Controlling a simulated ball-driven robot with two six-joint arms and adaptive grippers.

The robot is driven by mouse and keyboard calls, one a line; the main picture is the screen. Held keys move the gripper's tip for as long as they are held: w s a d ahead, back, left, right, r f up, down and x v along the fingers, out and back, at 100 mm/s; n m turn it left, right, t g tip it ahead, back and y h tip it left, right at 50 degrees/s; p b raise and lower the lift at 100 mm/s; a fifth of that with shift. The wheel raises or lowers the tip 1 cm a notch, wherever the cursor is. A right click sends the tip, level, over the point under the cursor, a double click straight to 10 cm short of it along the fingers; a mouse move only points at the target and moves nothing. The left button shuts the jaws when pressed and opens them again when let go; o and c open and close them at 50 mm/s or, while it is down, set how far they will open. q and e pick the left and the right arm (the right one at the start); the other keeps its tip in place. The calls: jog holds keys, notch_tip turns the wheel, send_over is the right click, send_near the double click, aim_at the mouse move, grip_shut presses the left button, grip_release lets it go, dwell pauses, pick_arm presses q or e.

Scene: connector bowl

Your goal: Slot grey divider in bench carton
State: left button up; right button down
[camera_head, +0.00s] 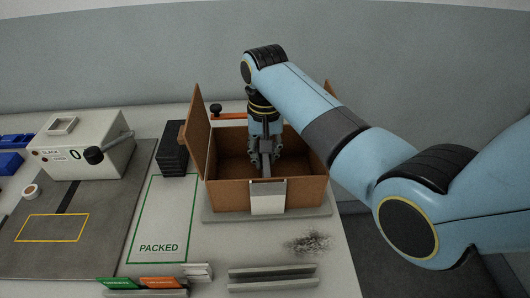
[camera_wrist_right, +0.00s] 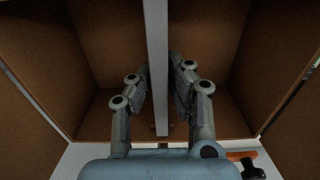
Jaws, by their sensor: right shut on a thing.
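The bench carton (camera_head: 228,194) is an open brown box on a grey base plate, its flaps up, with a pale label on its front wall. My right gripper (camera_head: 265,165) reaches down inside the carton. In the right wrist view my right gripper (camera_wrist_right: 157,85) is shut on the grey divider (camera_wrist_right: 156,45), a thin upright strip seen edge-on between the fingers. Brown carton walls (camera_wrist_right: 50,55) show on both sides of it. In the head view the divider is hard to tell from the fingers. Whether its lower edge touches the floor cannot be told. My left gripper is not in view.
A grey slotted rail (camera_head: 272,278) lies in front of the carton beside a dark smudge (camera_head: 308,243). A black stack (camera_head: 173,150), a green-outlined PACKED area (camera_head: 160,215) and a white lever machine (camera_head: 85,145) are to the left. A card rack (camera_head: 160,283) stands in front.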

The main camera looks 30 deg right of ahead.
jog(key=shift+f, duration=0.3)
jog(key=c, duration=1.2)
grip_release()
notch_tip(320, 180, up, 12)
